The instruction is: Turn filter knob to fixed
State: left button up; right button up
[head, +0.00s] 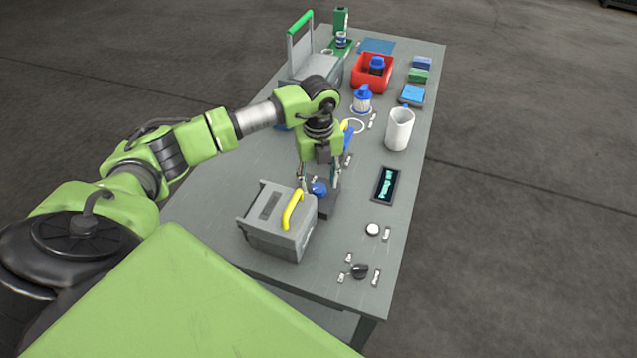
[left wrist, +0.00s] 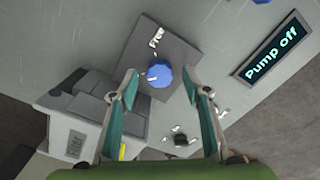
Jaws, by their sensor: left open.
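The filter knob is a round blue knob (head: 319,188) on a dark grey block (head: 327,206) near the front of the table. In the left wrist view the knob (left wrist: 161,76) has a small white mark at its left side, and a white "Free" label (left wrist: 156,38) lies above it on the block. I see no readable "fixed" label. My left gripper (head: 318,181) points down over the knob. In the left wrist view its fingers (left wrist: 160,75) are open, one on each side of the knob. I cannot tell whether they touch it. My right gripper is not in view.
A grey box with a yellow handle (head: 292,209) stands close left of the knob. A "Pump off" display (head: 387,186) lies to the right. A white button (head: 372,229) and a black knob (head: 360,270) are nearer the front. A white jug (head: 399,130) stands farther back.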

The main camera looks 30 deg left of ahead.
aim_at(318, 187)
pick_arm(q)
notch_tip(318, 187, up, 11)
dwell(0.3)
jog(key=shift+f, duration=0.15)
dwell(0.3)
